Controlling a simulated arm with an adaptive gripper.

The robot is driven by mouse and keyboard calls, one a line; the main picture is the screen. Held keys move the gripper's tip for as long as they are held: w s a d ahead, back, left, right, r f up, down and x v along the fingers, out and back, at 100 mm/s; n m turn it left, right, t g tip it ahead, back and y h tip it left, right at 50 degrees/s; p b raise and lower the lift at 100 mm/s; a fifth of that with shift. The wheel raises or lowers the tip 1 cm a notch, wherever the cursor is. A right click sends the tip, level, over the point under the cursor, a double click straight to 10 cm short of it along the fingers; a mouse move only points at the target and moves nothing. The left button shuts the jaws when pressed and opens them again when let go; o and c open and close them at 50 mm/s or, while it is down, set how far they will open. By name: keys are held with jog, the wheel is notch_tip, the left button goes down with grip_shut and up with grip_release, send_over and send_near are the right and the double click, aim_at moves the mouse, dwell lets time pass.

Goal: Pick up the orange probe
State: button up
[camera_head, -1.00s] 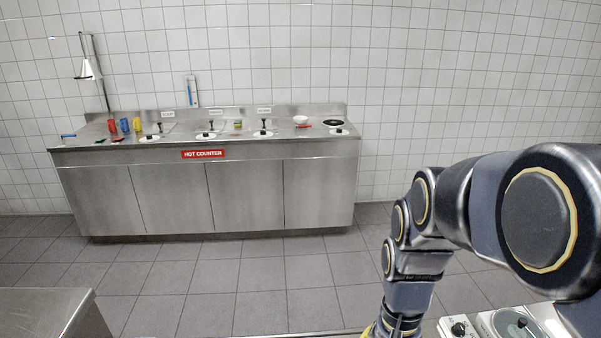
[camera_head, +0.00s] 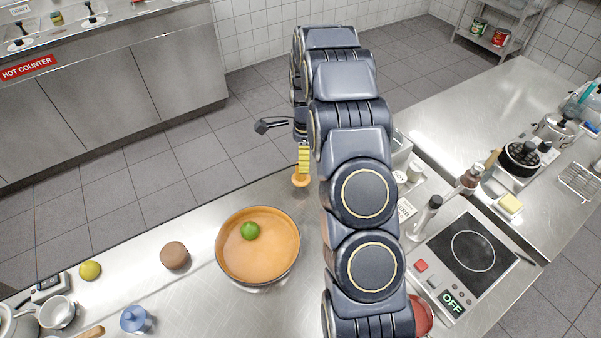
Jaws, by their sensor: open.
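No orange probe can be made out with certainty. My gripper (camera_head: 270,126) shows as a dark jaw beside the arm's far end, above the far edge of the counter. The arm hides much of it, and nothing is seen in its grasp. Just below it is a yellow ribbed piece (camera_head: 304,159); I cannot tell whether it belongs to my arm. Under that is a small orange rounded thing (camera_head: 300,181) at the counter's far edge, partly covered. My arm hides a wide strip of the counter.
A wide orange pan (camera_head: 270,270) holds a green lime (camera_head: 250,231). A brown round thing (camera_head: 175,256), a yellow lemon (camera_head: 90,270) and a blue-topped shaker (camera_head: 134,319) lie left. Right of my arm are bottles (camera_head: 427,215) and a hotplate (camera_head: 470,248).

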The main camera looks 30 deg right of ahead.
aim_at(301, 176)
jog(key=f, duration=0.6)
jog(key=shift+w+a+f, duration=0.2)
jog(key=shift+a+f, duration=0.05)
jog(key=shift+a, duration=0.05)
grip_shut()
